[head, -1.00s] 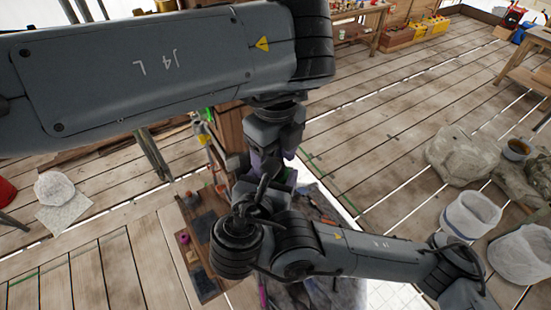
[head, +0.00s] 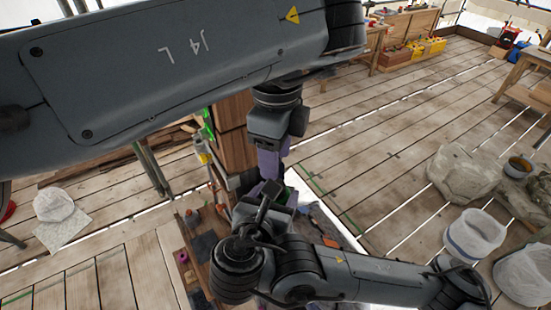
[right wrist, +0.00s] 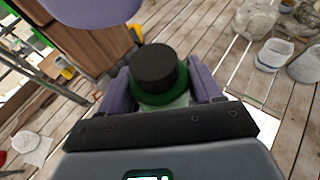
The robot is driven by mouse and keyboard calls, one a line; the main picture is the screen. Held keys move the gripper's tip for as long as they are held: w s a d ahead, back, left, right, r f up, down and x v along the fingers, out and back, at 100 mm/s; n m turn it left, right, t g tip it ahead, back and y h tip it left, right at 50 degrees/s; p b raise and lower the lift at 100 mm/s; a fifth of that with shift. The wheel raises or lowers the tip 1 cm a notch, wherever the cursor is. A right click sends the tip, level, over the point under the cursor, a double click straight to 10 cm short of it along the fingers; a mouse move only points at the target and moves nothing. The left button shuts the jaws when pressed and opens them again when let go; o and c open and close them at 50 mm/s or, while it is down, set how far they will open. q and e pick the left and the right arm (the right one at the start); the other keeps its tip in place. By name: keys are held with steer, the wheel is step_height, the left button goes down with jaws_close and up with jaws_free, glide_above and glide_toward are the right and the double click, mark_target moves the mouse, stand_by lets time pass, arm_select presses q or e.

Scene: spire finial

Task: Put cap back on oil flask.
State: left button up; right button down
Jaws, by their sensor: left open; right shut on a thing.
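The green oil flask (right wrist: 160,96) stands between the purple fingers of my right gripper (right wrist: 163,92), which is shut on it. A black cylindrical piece, apparently the cap (right wrist: 154,68), sits on top of the flask; I cannot tell whether it is fully seated. In the head view, my left gripper (head: 270,160) points down above my right gripper, its purple fingers apart from the cap. One purple finger also shows at the top left of the right wrist view (right wrist: 92,8). In the head view my right arm and left gripper hide most of the flask.
A wooden cabinet (head: 234,128) stands just behind the grippers. A board with small items (head: 207,235) lies at lower left. White sacks (head: 474,234) and stone blocks (head: 463,172) stand on the right. The plank floor between is clear.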

arm_select(q)
steer(key=shift+s+r+n, duration=0.1)
steer(key=shift+r+n, duration=0.3)
steer(key=shift+n, duration=0.4)
steer(key=shift+f, duration=0.1)
steer(key=shift+f, duration=3.95)
steer(key=shift+c, duration=0.2)
steer(key=c, duration=0.8)
steer(key=m, duration=0.5)
steer(key=shift+c, duration=0.2)
steer(key=o, duration=1.2)
steer(key=shift+o, duration=0.2)
